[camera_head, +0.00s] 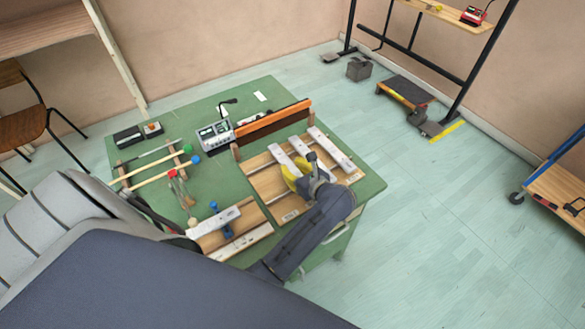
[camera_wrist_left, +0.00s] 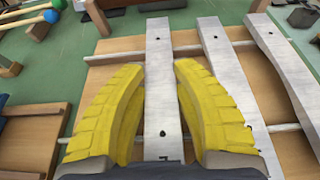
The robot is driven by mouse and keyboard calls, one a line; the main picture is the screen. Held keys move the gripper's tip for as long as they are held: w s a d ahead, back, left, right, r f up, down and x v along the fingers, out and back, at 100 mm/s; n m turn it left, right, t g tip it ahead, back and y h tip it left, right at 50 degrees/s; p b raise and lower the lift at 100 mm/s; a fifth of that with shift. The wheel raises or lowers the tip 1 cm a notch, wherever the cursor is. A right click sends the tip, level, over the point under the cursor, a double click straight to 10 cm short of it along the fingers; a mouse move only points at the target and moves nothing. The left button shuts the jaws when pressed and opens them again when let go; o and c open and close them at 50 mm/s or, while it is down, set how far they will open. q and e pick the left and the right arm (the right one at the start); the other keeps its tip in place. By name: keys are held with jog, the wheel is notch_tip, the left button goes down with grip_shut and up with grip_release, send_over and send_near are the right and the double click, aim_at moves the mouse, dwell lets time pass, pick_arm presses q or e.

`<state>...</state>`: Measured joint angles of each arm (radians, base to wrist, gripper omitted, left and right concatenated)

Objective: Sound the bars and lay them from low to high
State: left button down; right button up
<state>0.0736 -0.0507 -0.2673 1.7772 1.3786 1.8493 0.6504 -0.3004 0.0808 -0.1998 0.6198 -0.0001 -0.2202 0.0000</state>
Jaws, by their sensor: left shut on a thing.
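My left gripper (camera_head: 292,178), with yellow fingers, is over the wooden rack (camera_head: 267,186) on the green table. In the left wrist view, the left gripper (camera_wrist_left: 159,68) is shut on the leftmost grey metal bar (camera_wrist_left: 160,112), one finger along each side. That bar looks to lie across the rack's cords; any small gap beneath is hidden. A middle grey bar (camera_wrist_left: 222,52) and a right grey bar (camera_wrist_left: 282,62) lie beside it. In the head view, more bars, including a grey one (camera_head: 214,222), lie at a second wooden frame to the left. My right gripper is out of view.
Mallets with red, blue and green heads (camera_head: 195,160) lie on the table's left. A grey device (camera_head: 215,136) and a long orange-brown panel (camera_head: 272,118) stand behind the rack. The green table (camera_head: 235,93) has bare room at its back.

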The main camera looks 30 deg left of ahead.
pick_arm(q)
jog(key=shift+f, duration=0.3)
jog(key=c, duration=1)
grip_release()
jog(key=shift+r, duration=5)
